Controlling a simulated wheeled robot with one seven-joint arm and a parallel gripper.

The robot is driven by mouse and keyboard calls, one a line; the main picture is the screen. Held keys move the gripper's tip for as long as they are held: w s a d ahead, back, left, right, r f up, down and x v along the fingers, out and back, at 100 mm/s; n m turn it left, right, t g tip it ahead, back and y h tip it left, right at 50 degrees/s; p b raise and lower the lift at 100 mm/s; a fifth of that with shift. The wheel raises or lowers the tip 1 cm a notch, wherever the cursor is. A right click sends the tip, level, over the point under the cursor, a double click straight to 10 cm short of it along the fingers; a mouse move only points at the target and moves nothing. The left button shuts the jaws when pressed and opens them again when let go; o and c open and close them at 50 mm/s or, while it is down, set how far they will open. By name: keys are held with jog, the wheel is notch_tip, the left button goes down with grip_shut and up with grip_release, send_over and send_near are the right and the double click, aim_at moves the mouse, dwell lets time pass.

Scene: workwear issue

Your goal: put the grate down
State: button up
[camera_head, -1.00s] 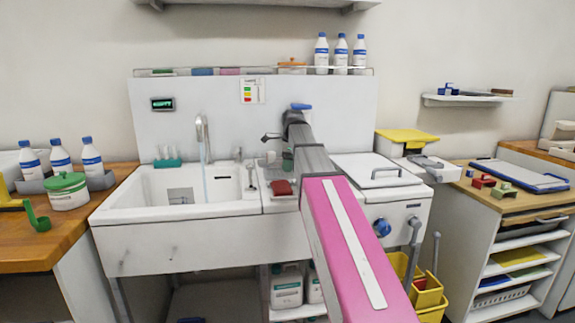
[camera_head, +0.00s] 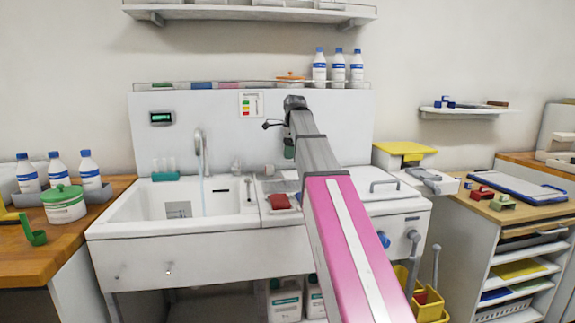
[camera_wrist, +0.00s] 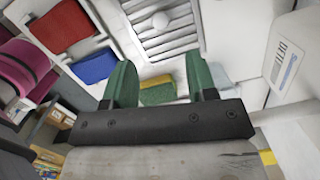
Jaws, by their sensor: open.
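In the wrist view a grey slatted grate (camera_wrist: 168,28) with a round knob lies beyond my fingertips, apart from them. My gripper (camera_wrist: 160,78) has its two green fingers spread, with no held object between them. A yellow-green sponge (camera_wrist: 157,92) shows past the gap, lower than the fingers. In the head view my arm hides most of the gripper; a small dark green part (camera_head: 289,148) shows beside the wrist. I cannot clearly make out the grate beside the arm there.
The sink basin (camera_head: 120,208) is left of my arm, with water running from the tap (camera_head: 198,150). A red block (camera_head: 280,202) lies on the ledge right of the basin. White-and-blue bottles (camera_head: 338,68) stand on the narrow shelf behind. A blue item (camera_wrist: 95,68) shows near the left finger.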

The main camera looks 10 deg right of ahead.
jog(key=shift+d+r, duration=0.1)
jog(key=shift+r, duration=0.8)
dwell(0.6)
